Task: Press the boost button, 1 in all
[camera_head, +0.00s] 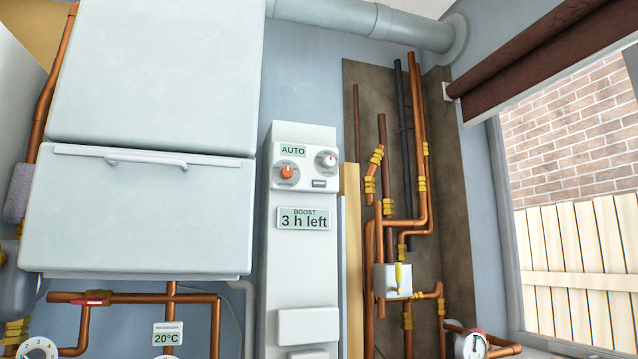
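A tall white control unit (285,290) stands on the wall in the middle of the view. Its display (304,219) reads "BOOST 3 h left". Above it a small label (293,151) reads "AUTO". A small grey-blue rectangle (319,184) sits under the dial. A raised white block (308,326) is lower on the unit. No part I see is plainly labelled as the boost button. Neither of my grippers shows in the head view.
A large white boiler cabinet (140,215) fills the left. Copper pipes (422,190) with brass fittings run close to the right of the unit, more below the cabinet. A panel (167,334) reads 20°C. A window (570,200) is at the right.

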